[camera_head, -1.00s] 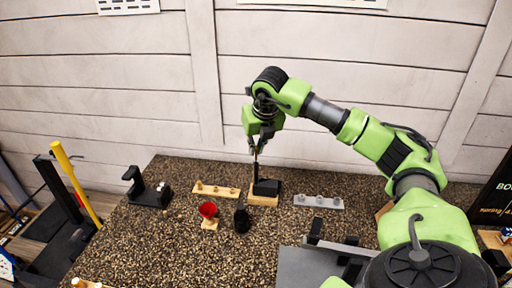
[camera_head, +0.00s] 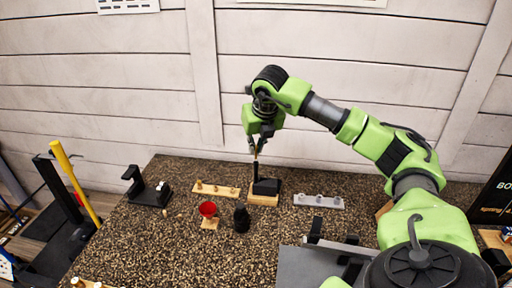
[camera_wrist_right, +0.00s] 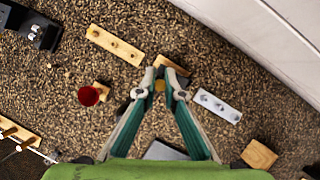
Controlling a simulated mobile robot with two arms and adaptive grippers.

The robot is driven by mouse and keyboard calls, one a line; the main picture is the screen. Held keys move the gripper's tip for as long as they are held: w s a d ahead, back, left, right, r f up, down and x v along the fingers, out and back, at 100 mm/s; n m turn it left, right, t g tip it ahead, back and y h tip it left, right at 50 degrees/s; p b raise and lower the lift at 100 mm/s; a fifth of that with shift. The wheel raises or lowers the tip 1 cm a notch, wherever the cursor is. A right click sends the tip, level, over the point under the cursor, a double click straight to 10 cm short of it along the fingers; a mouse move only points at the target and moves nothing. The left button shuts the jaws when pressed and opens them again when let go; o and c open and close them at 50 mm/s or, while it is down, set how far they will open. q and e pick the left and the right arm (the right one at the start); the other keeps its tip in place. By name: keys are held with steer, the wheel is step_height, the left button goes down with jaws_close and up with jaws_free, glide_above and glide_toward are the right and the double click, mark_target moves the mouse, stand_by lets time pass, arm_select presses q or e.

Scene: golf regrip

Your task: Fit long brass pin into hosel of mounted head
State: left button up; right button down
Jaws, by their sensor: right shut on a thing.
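The mounted head is a black club head (camera_head: 267,187) on a wooden block (camera_head: 263,200) at the back middle of the table. My right gripper (camera_head: 257,151) points down just above its left side, where the dark upright hosel (camera_head: 255,172) stands. In the right wrist view my right gripper (camera_wrist_right: 163,92) is shut on the brass pin (camera_wrist_right: 160,86), which shows as a small golden end between the fingertips. The wooden block also shows just beyond the fingertips (camera_wrist_right: 172,66). Whether the pin's lower end is inside the hosel is hidden. My left gripper is not in view.
A wooden strip with brass pieces (camera_head: 216,190) lies left of the head and a grey strip with pegs (camera_head: 318,201) right of it. A red cup (camera_head: 208,209) and a black upright object (camera_head: 242,217) stand in front. A black stand (camera_head: 147,190) is farther left.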

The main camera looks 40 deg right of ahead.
steer(key=shift+f+b, duration=1.3)
steer(key=shift+f, duration=0.2)
stand_by(0.5)
steer(key=c, duration=2.1)
jaws_free()
steer(key=shift+r, duration=0.1)
steer(key=shift+r, duration=0.2)
steer(key=v, duration=1.1)
steer(key=shift+s+r, duration=0.15)
steer(key=shift+r, duration=0.15)
steer(key=shift+a+f, duration=0.1)
